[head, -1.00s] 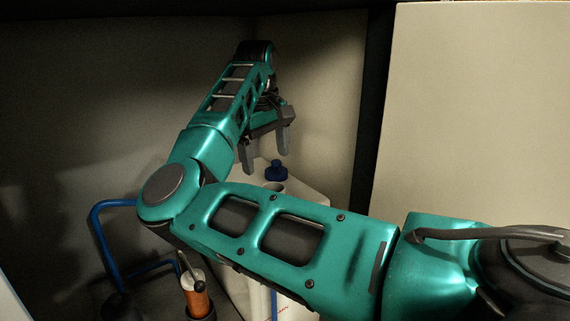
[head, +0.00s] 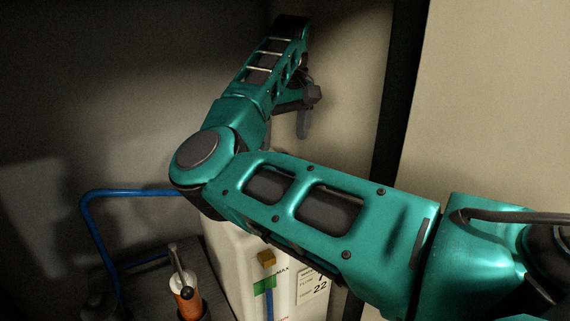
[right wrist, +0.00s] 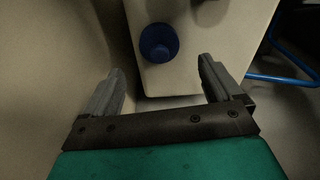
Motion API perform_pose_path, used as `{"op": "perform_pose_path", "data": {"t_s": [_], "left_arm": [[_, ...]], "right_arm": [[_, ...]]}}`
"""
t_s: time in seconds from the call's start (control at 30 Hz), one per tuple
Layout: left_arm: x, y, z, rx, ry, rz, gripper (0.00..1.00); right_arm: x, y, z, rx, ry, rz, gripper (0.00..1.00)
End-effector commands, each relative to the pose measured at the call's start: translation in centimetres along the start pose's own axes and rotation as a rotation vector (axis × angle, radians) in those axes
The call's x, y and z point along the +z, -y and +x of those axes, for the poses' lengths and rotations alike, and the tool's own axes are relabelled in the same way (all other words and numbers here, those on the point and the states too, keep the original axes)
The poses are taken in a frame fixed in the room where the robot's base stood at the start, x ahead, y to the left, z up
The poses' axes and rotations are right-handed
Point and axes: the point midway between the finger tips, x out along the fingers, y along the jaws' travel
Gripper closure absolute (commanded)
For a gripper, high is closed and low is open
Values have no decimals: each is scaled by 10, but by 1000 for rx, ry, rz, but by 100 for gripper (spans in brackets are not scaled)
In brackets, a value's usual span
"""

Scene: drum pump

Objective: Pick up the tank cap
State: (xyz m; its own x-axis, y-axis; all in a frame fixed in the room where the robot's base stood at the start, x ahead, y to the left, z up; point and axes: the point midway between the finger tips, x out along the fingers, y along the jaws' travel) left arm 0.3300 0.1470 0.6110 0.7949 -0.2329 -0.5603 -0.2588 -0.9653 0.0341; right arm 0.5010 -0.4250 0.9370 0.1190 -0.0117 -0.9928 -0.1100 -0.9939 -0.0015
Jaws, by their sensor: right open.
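The blue tank cap (right wrist: 158,43) is on top of the white tank, near one corner, in the right wrist view. In the head view my right arm hides it. The white tank (head: 235,262) stands below my arm in the head view, and its pale top (right wrist: 205,62) fills the middle of the right wrist view. My right gripper (head: 285,140) is open and empty. In the right wrist view its fingers (right wrist: 161,70) are spread, with the cap beyond the fingertips and roughly centred between them. My left gripper is not in view.
A blue bent tube frame (head: 130,192) stands left of the tank. An orange cylinder with a metal handle (head: 187,300) stands in front of it. Walls are close behind, and a pale panel (head: 500,110) is at the right.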

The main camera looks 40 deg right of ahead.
Motion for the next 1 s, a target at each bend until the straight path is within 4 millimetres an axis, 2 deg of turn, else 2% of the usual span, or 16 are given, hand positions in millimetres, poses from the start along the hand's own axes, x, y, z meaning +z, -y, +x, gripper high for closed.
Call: {"op": "perform_pose_path", "data": {"t_s": [0.17,0.33,0.43,0.67,1.0], "left_arm": [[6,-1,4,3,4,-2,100],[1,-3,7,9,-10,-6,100],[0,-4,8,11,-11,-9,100],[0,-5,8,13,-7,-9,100],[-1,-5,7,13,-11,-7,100]], "right_arm": [[3,0,26,3,3,0,8],[3,0,49,2,1,1,8],[3,0,55,3,1,0,8],[3,0,55,2,-1,0,8],[3,0,55,2,-1,0,40]]}}
